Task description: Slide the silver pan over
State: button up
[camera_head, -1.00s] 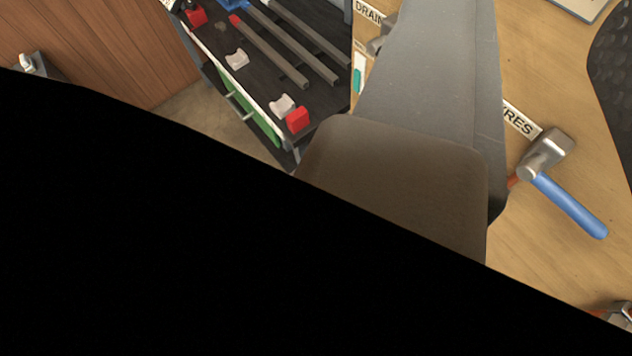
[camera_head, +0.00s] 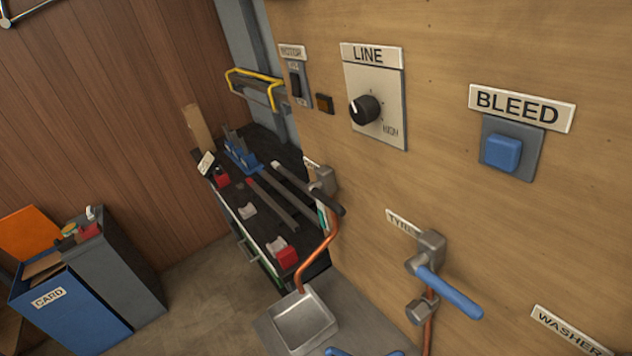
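The silver pan (camera_head: 311,318) is a shallow, square metal tray at the bottom centre of the view. It rests on a grey ledge (camera_head: 270,322) against the wooden panel. The lower end of a copper pipe (camera_head: 318,255) comes down at the pan's back edge. The pan looks empty.
The wooden panel (camera_head: 450,180) carries a LINE knob (camera_head: 365,108), a blue BLEED button (camera_head: 501,152) and a blue-handled TYRES valve (camera_head: 445,290). A dark workbench (camera_head: 250,195) stands behind. A blue CARD bin (camera_head: 60,310) is at left. Floor (camera_head: 205,285) between is clear.

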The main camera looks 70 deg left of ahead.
aim_at(304, 321)
jog(key=z, duration=0.4)
jog(key=k, duration=1.3)
jog(key=u, duration=1.85)
jog(key=i, duration=1)
jog(key=z, duration=0.05)
